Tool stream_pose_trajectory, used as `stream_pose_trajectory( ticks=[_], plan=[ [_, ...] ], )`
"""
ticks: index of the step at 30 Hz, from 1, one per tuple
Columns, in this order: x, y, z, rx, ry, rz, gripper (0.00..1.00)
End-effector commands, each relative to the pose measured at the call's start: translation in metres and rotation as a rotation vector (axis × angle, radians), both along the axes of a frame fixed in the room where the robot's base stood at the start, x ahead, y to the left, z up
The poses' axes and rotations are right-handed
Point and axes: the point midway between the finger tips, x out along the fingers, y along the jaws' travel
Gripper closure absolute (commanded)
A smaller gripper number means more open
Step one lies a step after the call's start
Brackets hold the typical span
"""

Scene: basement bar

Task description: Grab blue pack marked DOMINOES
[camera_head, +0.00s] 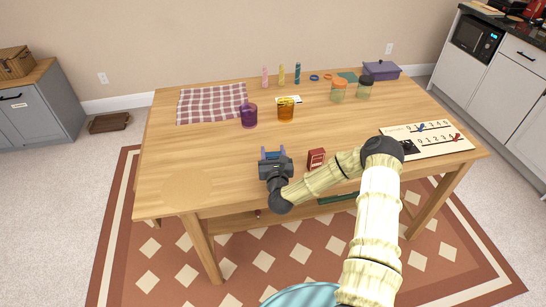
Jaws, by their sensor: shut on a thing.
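My gripper (273,154) is low over the front middle of the wooden table, its fingers pointing toward the far side. It is shut on a small blue pack (272,154), which shows at the fingertips. Most of the pack is hidden by the gripper, and no lettering on it can be read. I cannot tell whether the pack touches the tabletop.
A red pack (317,158) stands just right of my gripper. A purple cup (249,116) and an orange cup (286,110) stand beyond it. Two jars (338,92) and a number board (447,140) are to the right. The table's front left is mostly clear.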

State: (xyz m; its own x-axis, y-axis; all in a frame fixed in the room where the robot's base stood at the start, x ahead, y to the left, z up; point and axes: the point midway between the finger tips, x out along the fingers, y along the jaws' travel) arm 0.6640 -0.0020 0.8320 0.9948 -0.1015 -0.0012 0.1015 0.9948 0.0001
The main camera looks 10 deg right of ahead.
Motion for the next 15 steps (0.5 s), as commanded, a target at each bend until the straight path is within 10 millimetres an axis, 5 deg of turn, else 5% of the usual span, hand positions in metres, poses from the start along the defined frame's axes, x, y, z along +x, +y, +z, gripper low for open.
stream_pose_trajectory(
  ticks=[15],
  plan=[
    [0.0,-0.001,0.087,-0.001,-0.002,0.0,0.74]
  ],
)
